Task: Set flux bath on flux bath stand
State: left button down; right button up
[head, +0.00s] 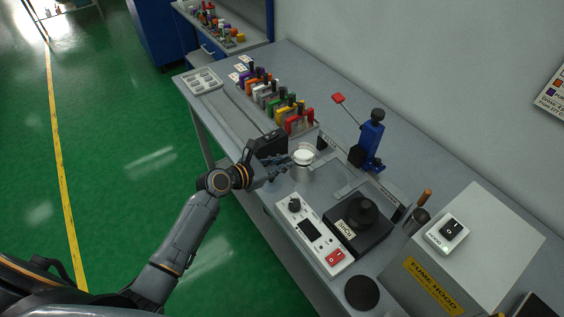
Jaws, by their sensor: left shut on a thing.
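My left gripper (286,166) reaches in over the bench from the left. It is shut on a small round vessel with a white top (303,157), which looks like the flux bath. The vessel looks upright, above a grey metallic cylinder (300,174). I cannot tell whether the vessel touches the cylinder or is part of it. No label shows which thing is the flux bath stand. My right gripper is not in view.
A white control box (314,238), a black unit (358,222), a blue upright device (371,140) and a fume hood box (470,250) stand nearer. A black disc (362,292) lies at the front.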

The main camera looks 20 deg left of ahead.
pick_arm(q)
jog(key=shift+f, duration=0.25)
dwell(0.3)
jog(key=c, duration=0.7)
grip_release()
jog(key=shift+f, duration=0.1)
notch_tip(320, 180, up, 7)
jog(key=p, duration=0.8)
dwell(0.4)
